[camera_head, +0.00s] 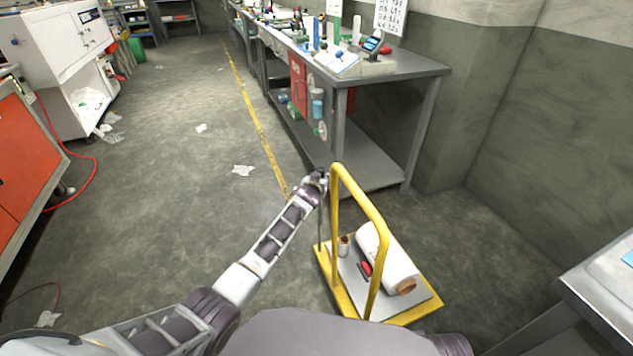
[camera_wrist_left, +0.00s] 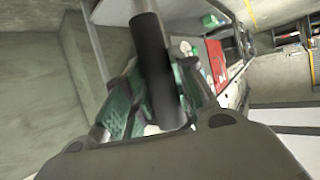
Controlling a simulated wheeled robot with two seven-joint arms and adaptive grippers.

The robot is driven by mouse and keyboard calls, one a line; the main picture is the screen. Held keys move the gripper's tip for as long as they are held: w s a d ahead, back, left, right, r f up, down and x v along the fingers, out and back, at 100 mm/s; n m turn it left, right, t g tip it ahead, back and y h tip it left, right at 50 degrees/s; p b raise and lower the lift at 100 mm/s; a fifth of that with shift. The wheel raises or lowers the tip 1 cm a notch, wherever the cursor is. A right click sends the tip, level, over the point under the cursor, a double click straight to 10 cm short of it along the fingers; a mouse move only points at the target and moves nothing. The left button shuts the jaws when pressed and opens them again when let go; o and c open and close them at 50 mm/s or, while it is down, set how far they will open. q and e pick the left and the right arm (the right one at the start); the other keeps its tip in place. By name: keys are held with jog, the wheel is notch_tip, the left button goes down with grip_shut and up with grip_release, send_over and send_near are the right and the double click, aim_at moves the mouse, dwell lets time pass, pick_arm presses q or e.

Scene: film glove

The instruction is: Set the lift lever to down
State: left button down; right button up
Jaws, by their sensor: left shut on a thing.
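The lift lever (camera_head: 320,228) is a thin dark rod at the left side of the yellow cart, rising about upright beside the cart's handle. My left gripper (camera_head: 321,179) is at its top end, next to the yellow handle frame. My left gripper is shut on this grip. The lever's lower joint is too small to make out. My right gripper is in neither view.
The yellow cart (camera_head: 337,292) carries a large white film roll (camera_head: 385,258), a small roll (camera_head: 344,246) and a red item (camera_head: 365,269). A grey workbench (camera_head: 400,68) stands behind. A grey table (camera_head: 600,290) is at the right. Open floor (camera_head: 170,200) lies left.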

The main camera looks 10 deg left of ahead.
pick_arm(q)
jog(key=shift+w+a+r, duration=0.25)
jog(key=shift+a+r, duration=0.05)
jog(key=shift+a, duration=0.3)
jog(key=c, duration=1.5)
grip_release()
jog(key=o, duration=0.3)
jog(key=shift+w+f, duration=0.1)
jog(key=shift+f, duration=0.1)
jog(key=shift+o, duration=0.2)
jog(key=shift+s+d+f, duration=0.1)
jog(key=shift+s+d, duration=0.1)
jog(key=shift+d, duration=0.05)
jog(key=shift+s, duration=0.2)
jog(key=v, duration=1.1)
jog(key=shift+s+r, duration=0.2)
jog(key=shift+r, duration=0.05)
jog(key=shift+a, duration=0.1)
